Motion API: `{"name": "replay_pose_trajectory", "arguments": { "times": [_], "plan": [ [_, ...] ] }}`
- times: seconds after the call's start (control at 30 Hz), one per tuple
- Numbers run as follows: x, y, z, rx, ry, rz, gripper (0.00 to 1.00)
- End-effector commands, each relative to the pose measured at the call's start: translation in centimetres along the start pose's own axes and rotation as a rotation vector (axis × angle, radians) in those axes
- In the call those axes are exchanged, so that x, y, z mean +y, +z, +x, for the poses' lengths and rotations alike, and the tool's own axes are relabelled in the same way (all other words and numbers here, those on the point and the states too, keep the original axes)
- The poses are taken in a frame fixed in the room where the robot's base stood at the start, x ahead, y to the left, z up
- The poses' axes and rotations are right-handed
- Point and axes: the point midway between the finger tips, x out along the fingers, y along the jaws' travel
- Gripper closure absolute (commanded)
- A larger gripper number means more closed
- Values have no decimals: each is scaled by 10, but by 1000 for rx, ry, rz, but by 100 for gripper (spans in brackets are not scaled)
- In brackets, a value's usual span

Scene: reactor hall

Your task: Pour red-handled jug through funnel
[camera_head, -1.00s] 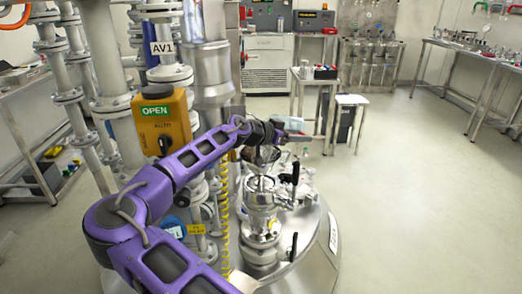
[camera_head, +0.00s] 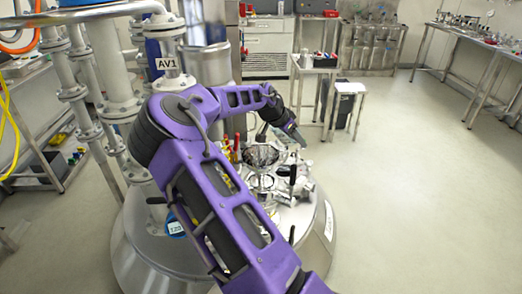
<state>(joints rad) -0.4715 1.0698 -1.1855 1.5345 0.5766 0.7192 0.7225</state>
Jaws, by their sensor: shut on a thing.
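My gripper (camera_head: 298,137) is at the end of the purple arm, over the top of the steel vessel, just right of and above the funnel. It is shut on what seems to be the jug; a small dark grey part (camera_head: 262,132) shows beside the wrist, above the funnel. The jug's handle and tilt cannot be made out. The shiny funnel (camera_head: 262,156) stands with its wide mouth up on the vessel's top fitting. My forearm hides part of the area below it. I cannot tell whether anything is flowing.
Upright red items (camera_head: 237,147) stand left of the funnel. A dark valve lever (camera_head: 292,175) stands close on its right. Pipes (camera_head: 110,85) crowd the left. The floor at right is clear.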

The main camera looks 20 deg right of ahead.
Motion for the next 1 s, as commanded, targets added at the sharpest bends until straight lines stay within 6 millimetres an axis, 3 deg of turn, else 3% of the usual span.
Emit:
{"name": "replay_pose_trajectory", "arguments": {
  "times": [0.5,1.0],
  "plan": [
    [2,-22,2,-293,-13,-3,100],
    [1,-22,20,-553,-25,-11,100]
  ]
}}
